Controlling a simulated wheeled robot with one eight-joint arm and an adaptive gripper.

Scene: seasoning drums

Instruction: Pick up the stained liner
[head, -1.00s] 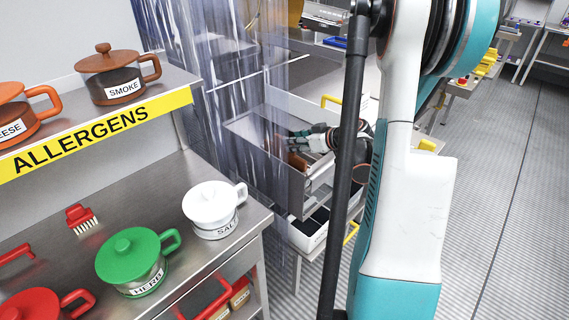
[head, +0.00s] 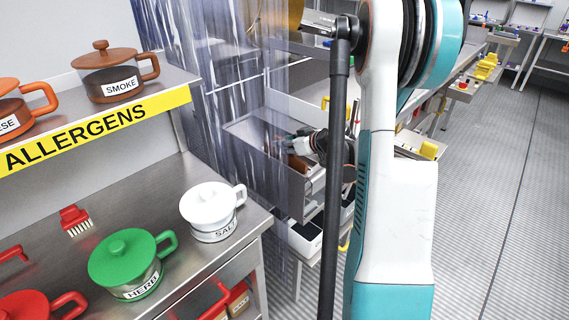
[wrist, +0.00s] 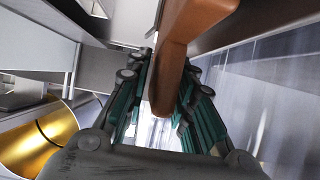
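A brown thing (head: 298,162) stands in the open metal drawer or bin behind the clear strip curtain; it may be the stained liner, but I see no stain. In the wrist view its brown handle-like part (wrist: 174,72) reaches down between the two fingers. My gripper (head: 294,144) is at the top of this thing, inside the bin's opening; it also shows in the wrist view (wrist: 170,68). A finger lies on each side of the brown part. Whether they press on it is hard to see. The lower part of the thing is hidden by the bin wall.
The metal bin (head: 295,188) has raised walls close around my gripper. The strip curtain (head: 215,80) hangs to its left. A steel counter at front left holds a white salt pot (head: 212,210) and a green herb pot (head: 128,262). Floor on the right is clear.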

